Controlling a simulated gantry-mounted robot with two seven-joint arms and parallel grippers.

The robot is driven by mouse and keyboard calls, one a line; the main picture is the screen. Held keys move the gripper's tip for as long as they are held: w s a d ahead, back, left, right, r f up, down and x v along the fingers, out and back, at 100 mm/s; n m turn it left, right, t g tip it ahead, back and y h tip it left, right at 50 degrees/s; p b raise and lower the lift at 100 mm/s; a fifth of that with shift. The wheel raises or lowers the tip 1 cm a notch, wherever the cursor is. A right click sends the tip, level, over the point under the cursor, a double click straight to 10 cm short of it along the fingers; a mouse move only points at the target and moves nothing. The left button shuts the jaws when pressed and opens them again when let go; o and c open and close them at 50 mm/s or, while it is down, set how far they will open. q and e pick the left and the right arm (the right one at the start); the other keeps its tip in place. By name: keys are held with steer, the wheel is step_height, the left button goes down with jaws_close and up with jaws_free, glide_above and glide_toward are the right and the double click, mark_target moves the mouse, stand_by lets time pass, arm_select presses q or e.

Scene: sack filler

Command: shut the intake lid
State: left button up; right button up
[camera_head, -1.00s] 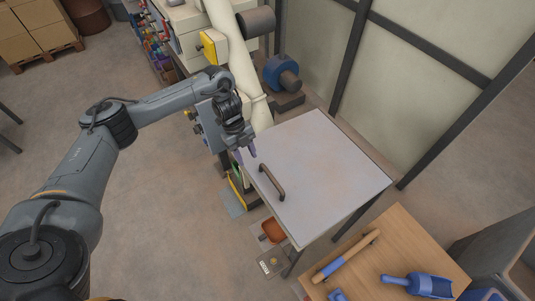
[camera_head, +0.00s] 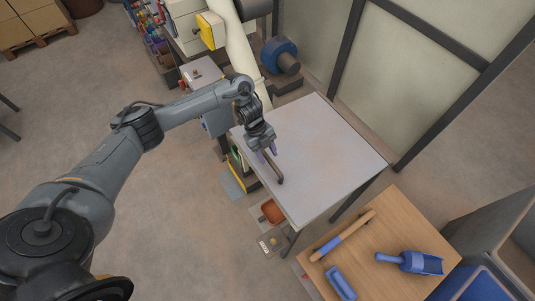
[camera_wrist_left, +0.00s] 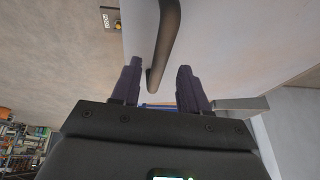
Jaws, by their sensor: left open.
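The intake lid (camera_head: 325,150) appears to be the broad pale panel in the middle of the head view. It looks flat, and I cannot tell how far it is open. Its dark bar handle (camera_head: 279,176) is near the panel's left edge. My left gripper (camera_head: 267,154) is at the handle's upper end and partly hides it. In the left wrist view my left gripper (camera_wrist_left: 160,78) is open, with the handle (camera_wrist_left: 166,40) running between and beyond its two purple fingers. I cannot tell whether they touch it. My right gripper is not in view.
A wooden table (camera_head: 415,235) at the lower right carries a blue scoop (camera_head: 415,262) and a blue-and-wood tool (camera_head: 342,236). A blue motor (camera_head: 280,54) and a pale pipe (camera_head: 240,50) stand behind the panel. An orange bin (camera_head: 271,211) is below its left edge.

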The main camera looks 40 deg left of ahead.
arm_select(q)
steer(key=shift+d+f, duration=0.2)
steer(key=shift+f, duration=0.25)
jaws_close()
